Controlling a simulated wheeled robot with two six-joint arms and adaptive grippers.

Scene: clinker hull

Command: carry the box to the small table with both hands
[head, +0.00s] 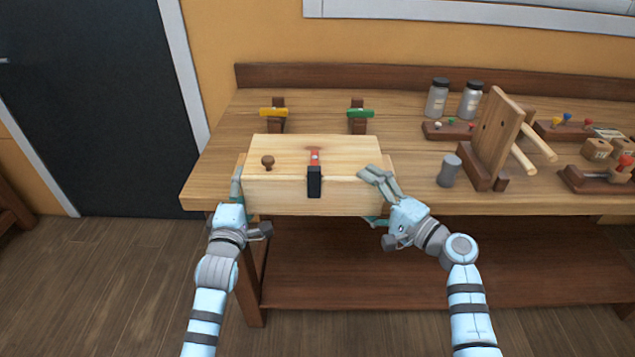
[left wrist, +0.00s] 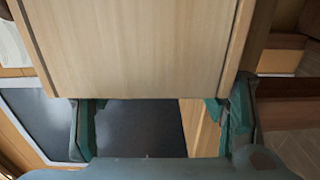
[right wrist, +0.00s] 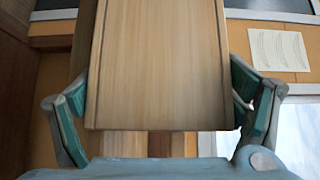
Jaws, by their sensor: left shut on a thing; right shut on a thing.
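The box (head: 340,195) is pale wood with a lid, a dark knob on top and a black and red latch at its front. It is at the front edge of the workbench in the head view. My left gripper (head: 238,192) is shut on the box's left end; the box end fills the left wrist view (left wrist: 135,45) between the fingers. My right gripper (head: 375,200) is shut on the right end, which also shows between the fingers in the right wrist view (right wrist: 157,65). Whether the box touches the bench is hidden. I cannot make out a small table.
The wooden workbench (head: 215,165) carries a yellow-topped clamp (head: 274,113), a green-topped clamp (head: 360,114), jars (head: 437,97), a grey cylinder (head: 449,170) and an upright board stand (head: 497,135). A dark door (head: 95,110) stands at the left. The floor (head: 120,275) at the left is clear.

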